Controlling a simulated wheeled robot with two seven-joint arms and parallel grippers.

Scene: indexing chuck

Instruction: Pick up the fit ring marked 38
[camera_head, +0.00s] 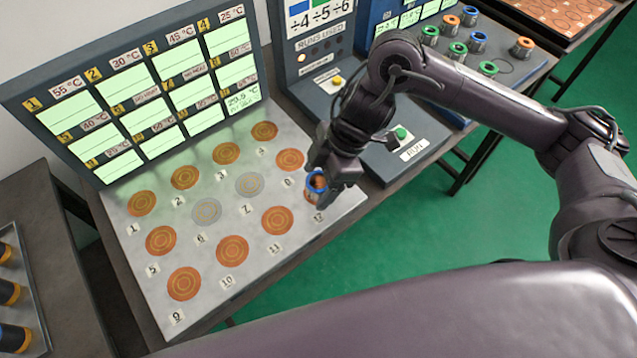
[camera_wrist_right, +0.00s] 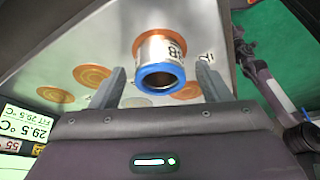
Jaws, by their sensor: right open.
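A metal ring with a blue rim (camera_wrist_right: 160,78) stands on the plate's spot 12, over an orange disc. Its dark marking shows only partly in the right wrist view; an 8 can be made out, the full number cannot. In the head view the ring (camera_head: 317,183) is partly hidden by my right gripper (camera_head: 325,184). The right gripper is open, with one finger on each side of the ring in the right wrist view (camera_wrist_right: 162,84); I cannot tell whether they touch it. My left gripper is not in view.
The tilted metal plate (camera_head: 135,250) bears several numbered discs, orange and grey. A panel of lit temperature cards (camera_head: 150,90) stands behind it. A console with a green button (camera_head: 401,133) is close to the right arm. Several coloured-rim rings (camera_head: 457,52) stand at the back right.

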